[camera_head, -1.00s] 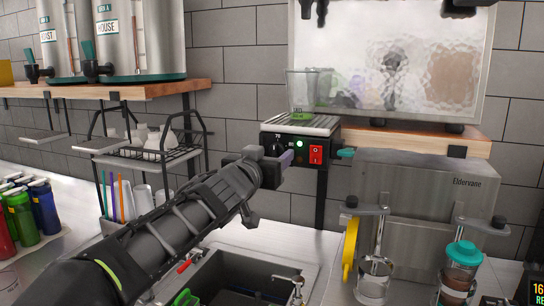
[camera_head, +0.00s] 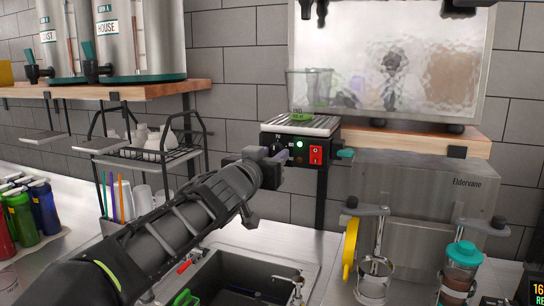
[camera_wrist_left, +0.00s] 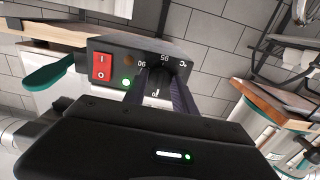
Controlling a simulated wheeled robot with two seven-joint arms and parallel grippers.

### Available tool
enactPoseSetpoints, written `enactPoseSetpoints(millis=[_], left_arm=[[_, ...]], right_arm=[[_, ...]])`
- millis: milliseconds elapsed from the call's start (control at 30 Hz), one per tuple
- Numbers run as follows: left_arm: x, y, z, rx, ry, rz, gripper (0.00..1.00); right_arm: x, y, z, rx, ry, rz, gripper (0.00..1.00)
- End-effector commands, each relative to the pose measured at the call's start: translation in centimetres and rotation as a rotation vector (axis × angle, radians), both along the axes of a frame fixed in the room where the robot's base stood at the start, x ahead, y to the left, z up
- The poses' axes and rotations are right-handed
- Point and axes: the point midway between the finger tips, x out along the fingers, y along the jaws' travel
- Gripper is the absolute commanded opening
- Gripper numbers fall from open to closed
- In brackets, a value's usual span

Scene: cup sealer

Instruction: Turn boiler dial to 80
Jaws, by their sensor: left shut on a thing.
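The boiler panel (camera_head: 297,140) is a black box face with a red rocker switch (camera_head: 316,155) and a lit green lamp (camera_head: 299,144). The boiler dial (camera_wrist_left: 157,88) sits at its left end in the head view, mostly hidden by my left gripper (camera_head: 281,157). In the left wrist view, my left gripper (camera_wrist_left: 163,95) has its two dark purple fingers on either side of the dial, shut on it. Marks like 90 and 95 show around the dial; I cannot read its exact setting. My right gripper is not in view.
A wooden shelf (camera_head: 420,140) and a steel Eldervane machine (camera_head: 430,195) stand to the right. A wire rack (camera_head: 150,160) with white bottles is at left. The sink (camera_head: 250,280) lies below my left arm. A green lever (camera_wrist_left: 48,76) shows beside the panel.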

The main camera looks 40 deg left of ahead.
Motion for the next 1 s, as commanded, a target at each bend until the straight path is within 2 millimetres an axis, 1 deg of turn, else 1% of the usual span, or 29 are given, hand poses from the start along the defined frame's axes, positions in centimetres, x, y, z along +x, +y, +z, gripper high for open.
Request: enactPoseSetpoints(millis=[267,467,667,1000], left_arm=[[0.0,-0.1,0.0,0.035,0.010,-0.001,0.00],[0.0,-0.1,0.0,0.118,0.035,-0.002,0.00],[0.0,-0.1,-0.1,0.254,0.077,-0.002,0.00],[0.0,0.0,0.0,0.556,0.172,-0.003,0.00]], right_arm=[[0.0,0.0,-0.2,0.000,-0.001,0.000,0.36],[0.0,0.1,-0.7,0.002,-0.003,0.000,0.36],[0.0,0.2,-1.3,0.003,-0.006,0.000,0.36],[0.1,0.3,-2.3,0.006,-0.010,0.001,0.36]])
